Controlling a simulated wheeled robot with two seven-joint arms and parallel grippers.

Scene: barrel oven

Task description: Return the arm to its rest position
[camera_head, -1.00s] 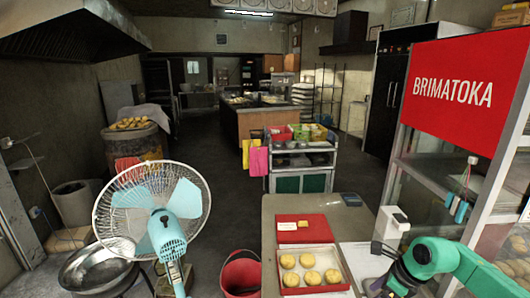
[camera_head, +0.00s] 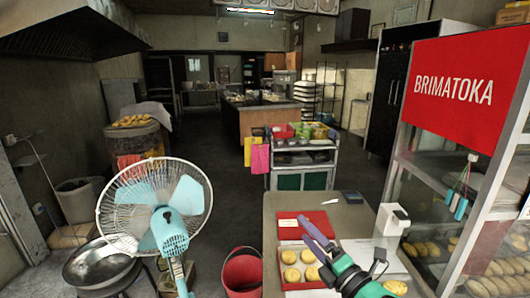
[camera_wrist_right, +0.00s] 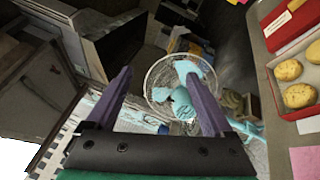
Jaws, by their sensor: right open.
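My right arm, with a green and black wrist, comes in from the lower right in the head view. Its right gripper (camera_head: 312,232) has purple fingers that reach over the open red pastry box (camera_head: 288,221) and hide part of it. In the right wrist view, the two fingers of the right gripper (camera_wrist_right: 158,78) stand wide apart with nothing between them. Round golden pastries (camera_head: 291,275) lie in the box; some are hidden behind my arm. The box edge and pastries (camera_wrist_right: 287,71) also show at the right of the wrist view. My left gripper is not in view.
The box is on a beige counter (camera_head: 275,208). A white device (camera_head: 390,222) stands right of my arm, near the glass display case (camera_head: 480,175). A fan (camera_head: 160,205), a red bucket (camera_head: 242,274) and a metal bowl (camera_head: 100,268) stand left of the counter.

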